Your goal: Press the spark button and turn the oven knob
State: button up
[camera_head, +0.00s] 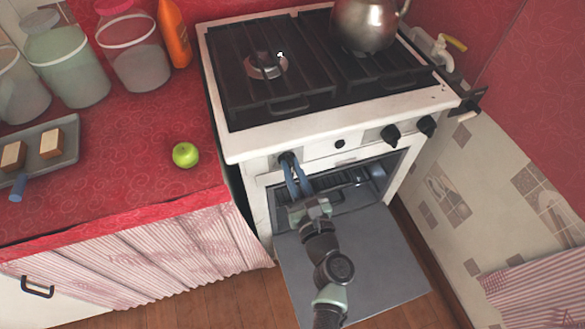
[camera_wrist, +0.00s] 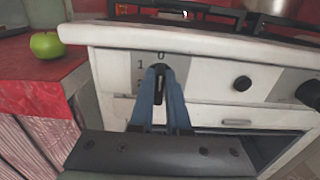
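The white stove has a front panel (camera_head: 364,141) with a black knob (camera_head: 287,158) at its left end. In the wrist view this knob (camera_wrist: 159,84) sits below a "0" mark, with a "1" to its left. My gripper (camera_head: 289,163) has its two blue fingers on either side of this knob, closed in on it; the fingers (camera_wrist: 160,74) hide much of it in the wrist view. The small round black spark button (camera_head: 339,143) is right of my gripper. It also shows in the wrist view (camera_wrist: 243,83), apart from my fingers.
Two more black knobs, one (camera_head: 390,134) and another (camera_head: 427,125), are at the panel's right. The oven door (camera_head: 385,255) hangs open under my arm. A kettle (camera_head: 365,22) stands on the back right burner. A green apple (camera_head: 186,155) lies on the red counter (camera_head: 120,185).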

grip_shut()
jog(key=shift+f+n+b, duration=0.1)
jog(key=shift+n+b, duration=0.3)
jog(key=shift+s+a+f+n+b, duration=0.15)
jog(key=shift+f+n+b, duration=0.15)
jog(key=shift+n+b, duration=3.05)
jog(key=shift+w+a+f+n+b, duration=0.1)
jog(key=shift+a+f+n+b, duration=0.15)
jog(key=shift+n+b, duration=3.1)
jog(key=shift+s+a+f+n+b, duration=0.1)
jog(key=shift+f+n+b, duration=0.2)
jog(key=shift+n+b, duration=3.05)
jog(key=n+p, duration=0.2)
jog(key=n, duration=0.1)
jog(key=o, duration=0.6)
grip_release()
jog(key=shift+r, duration=0.1)
